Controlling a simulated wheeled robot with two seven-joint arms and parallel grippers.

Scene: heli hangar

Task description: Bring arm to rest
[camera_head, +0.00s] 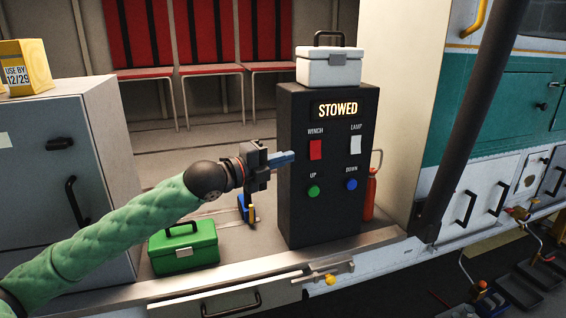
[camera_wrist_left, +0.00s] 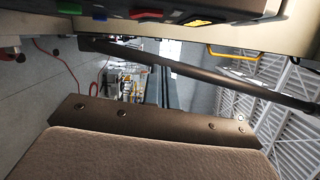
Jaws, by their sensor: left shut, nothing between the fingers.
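My left arm in a green quilted sleeve comes in from the left of the head view. Its left gripper (camera_head: 282,159) is shut and empty, with bluish fingers pointing right at the left edge of the black control box (camera_head: 328,220). I cannot tell whether they touch it. The box has a lit "STOWED" sign (camera_head: 337,109), a red WINCH switch (camera_head: 316,150), a white LAMP switch (camera_head: 355,145), a green UP button (camera_head: 313,192) and a blue DOWN button (camera_head: 351,185). The box's underside and controls show along the top of the left wrist view (camera_wrist_left: 150,14). My right gripper is not visible.
A white case (camera_head: 328,72) sits on the box. A green case (camera_head: 183,250) stands on the floor below my arm. A grey cabinet (camera_head: 95,110) is at left, with a yellow box (camera_head: 24,66) on top. A red cylinder (camera_head: 369,194) stands behind the control box; red seats (camera_head: 212,30) line the back.

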